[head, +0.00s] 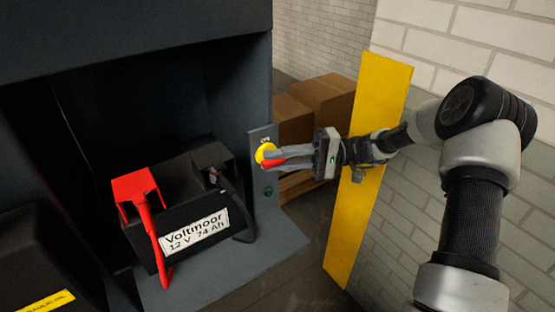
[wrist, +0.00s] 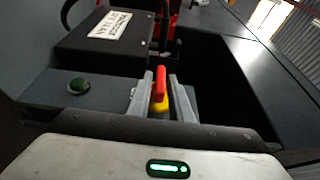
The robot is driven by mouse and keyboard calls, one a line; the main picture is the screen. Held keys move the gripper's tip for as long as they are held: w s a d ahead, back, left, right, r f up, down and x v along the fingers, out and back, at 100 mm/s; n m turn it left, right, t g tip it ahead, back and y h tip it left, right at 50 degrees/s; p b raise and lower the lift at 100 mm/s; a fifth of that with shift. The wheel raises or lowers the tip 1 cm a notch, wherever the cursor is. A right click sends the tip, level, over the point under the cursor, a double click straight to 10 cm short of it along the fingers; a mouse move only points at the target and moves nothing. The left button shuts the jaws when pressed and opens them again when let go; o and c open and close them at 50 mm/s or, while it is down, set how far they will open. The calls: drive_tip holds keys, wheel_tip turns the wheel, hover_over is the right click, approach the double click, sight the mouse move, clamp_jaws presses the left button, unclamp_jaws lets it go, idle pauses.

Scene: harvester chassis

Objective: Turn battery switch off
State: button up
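The battery switch (head: 265,151) is a yellow round body with a red handle (head: 273,162), on a grey upright panel right of the battery. A small label above it is too blurred to read surely. My gripper (head: 270,158) reaches it from the right, with its fingertips at the handle. In the wrist view the red handle (wrist: 160,84) stands between the two fingers (wrist: 162,92), with the yellow body (wrist: 160,106) below. The fingers look spread, with narrow gaps beside the handle. Whether either finger touches it cannot be told.
The black battery (head: 185,205) with a red terminal cover (head: 135,186) and cables stands left of the switch. A green round part (head: 268,191) sits lower on the panel. A yellow upright plate (head: 372,150) is close to my arm. Brown boxes (head: 315,105) stand behind.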

drive_tip(key=shift+o, duration=1)
drive_tip(key=w+d, duration=0.2)
drive_tip(key=d, duration=0.9)
drive_tip(key=shift+w+d, duration=0.2)
drive_tip(key=shift+d, duration=0.15)
